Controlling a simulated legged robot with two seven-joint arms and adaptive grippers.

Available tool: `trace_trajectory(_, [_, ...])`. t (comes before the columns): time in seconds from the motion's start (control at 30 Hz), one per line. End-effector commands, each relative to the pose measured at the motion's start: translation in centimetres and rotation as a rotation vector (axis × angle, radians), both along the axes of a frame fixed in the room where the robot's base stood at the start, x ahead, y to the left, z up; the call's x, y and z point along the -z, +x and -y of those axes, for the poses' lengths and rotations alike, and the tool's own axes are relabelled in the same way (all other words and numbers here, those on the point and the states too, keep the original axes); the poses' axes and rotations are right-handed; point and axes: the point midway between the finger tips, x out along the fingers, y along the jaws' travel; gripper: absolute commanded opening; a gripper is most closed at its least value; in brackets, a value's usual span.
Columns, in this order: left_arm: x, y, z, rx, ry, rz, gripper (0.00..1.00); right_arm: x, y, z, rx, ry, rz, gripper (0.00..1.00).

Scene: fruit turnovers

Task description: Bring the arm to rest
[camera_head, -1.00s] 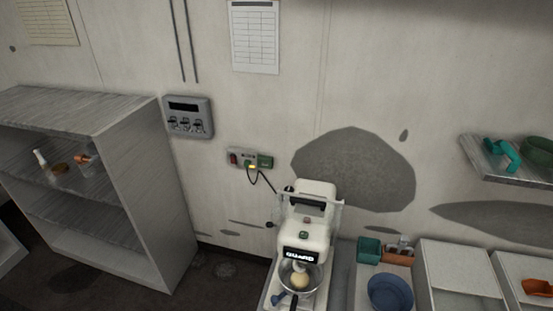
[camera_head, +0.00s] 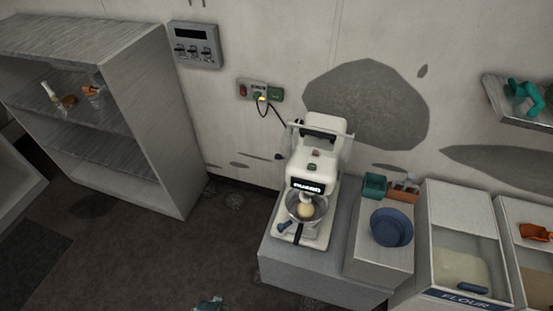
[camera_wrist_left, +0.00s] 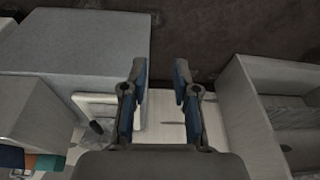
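My left gripper (camera_wrist_left: 158,75) shows in the left wrist view. Its two blue-padded fingers stand apart with nothing held between the tips. Neither arm can be clearly made out in the head view, and my right gripper is not in view. A white stand mixer (camera_head: 315,165) stands on a grey counter (camera_head: 325,275) in the head view. Its metal bowl (camera_head: 319,211) holds a pale ball of dough (camera_head: 305,210).
An open grey shelf unit (camera_head: 130,130) stands left. Right of the mixer are a blue bowl (camera_head: 391,227), a teal container (camera_head: 375,185) and a flour bin (camera_head: 435,240). A small teal item (camera_head: 208,304), not identifiable, shows at the bottom edge. Dark floor lies between shelf and counter.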

Motion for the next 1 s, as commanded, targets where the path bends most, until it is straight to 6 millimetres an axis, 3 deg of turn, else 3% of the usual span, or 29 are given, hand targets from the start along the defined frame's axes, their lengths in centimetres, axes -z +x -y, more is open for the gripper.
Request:
trace_trajectory(0.17, [9.8,-2.3,-0.2,0.006,0.004,-0.047,0.29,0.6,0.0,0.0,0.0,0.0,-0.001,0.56])
trace_trajectory(0.27, [16.1,-5.2,-0.6,0.012,0.008,-0.076,0.29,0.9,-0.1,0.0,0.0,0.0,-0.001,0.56])
trace_trajectory(0.4, [23.2,-10.7,-1.5,0.021,0.012,-0.114,0.29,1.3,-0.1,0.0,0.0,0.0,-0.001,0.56])
trace_trajectory(0.5, [26.4,-14.6,-2.2,0.026,0.015,-0.134,0.29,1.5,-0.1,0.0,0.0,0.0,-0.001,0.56])
trace_trajectory(0.6, [28.2,-17.8,-2.8,0.029,0.017,-0.149,0.29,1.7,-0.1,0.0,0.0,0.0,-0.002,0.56])
trace_trajectory(0.7, [29.1,-19.8,-3.2,0.032,0.019,-0.157,0.29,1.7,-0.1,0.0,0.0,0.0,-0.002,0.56])
trace_trajectory(1.0, [29.4,-20.8,-3.5,0.034,0.02,-0.16,0.29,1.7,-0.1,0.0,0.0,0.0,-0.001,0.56])
